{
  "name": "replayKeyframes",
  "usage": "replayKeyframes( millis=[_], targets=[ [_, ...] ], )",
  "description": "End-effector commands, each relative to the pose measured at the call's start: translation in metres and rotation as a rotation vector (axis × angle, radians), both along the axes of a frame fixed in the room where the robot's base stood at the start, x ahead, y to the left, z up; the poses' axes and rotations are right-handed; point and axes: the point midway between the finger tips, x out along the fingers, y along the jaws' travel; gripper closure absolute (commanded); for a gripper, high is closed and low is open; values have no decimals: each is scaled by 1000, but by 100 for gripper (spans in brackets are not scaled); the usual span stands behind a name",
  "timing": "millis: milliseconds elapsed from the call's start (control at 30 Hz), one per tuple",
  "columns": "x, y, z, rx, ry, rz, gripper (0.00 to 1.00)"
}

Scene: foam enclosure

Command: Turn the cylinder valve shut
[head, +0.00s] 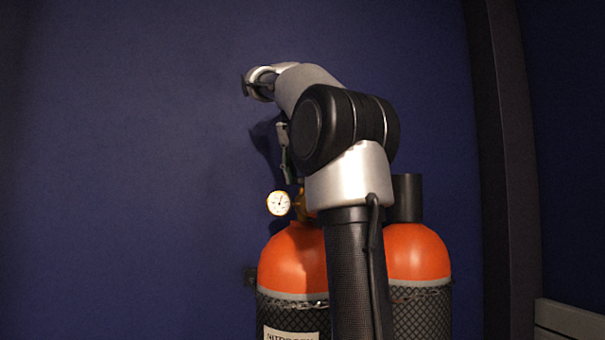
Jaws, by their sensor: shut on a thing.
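An orange gas cylinder (290,260) with a dark mesh sleeve stands upright at the lower middle of the head view. Its white label appears to read "NITROGEN". A brass-coloured cylinder valve (299,206) sits on its top, with a round white gauge (279,203) on its left side. My gripper (291,178) points down directly above the valve and is shut on the top of it. My own arm hides the valve's right side and most of the grip, so the handle itself is not visible.
A second orange cylinder (418,256) with a black cap (408,198) stands close on the right, partly behind my arm. A chain (420,288) runs across the cylinders. A dark blue wall (130,170) is close behind. The space left of the cylinders looks clear.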

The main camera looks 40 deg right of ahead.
Motion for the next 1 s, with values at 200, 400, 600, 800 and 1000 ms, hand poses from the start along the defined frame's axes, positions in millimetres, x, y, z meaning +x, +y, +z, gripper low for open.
replayKeyframes(
  millis=[200,400,600,800,1000],
  targets=[
    [1,1,0,-1,1,-149,76],
    [1,0,0,-1,0,-156,76],
    [1,0,0,-1,-1,-155,31],
    [1,0,0,0,-1,-153,31],
    [1,2,3,0,-2,-152,31]
  ],
)
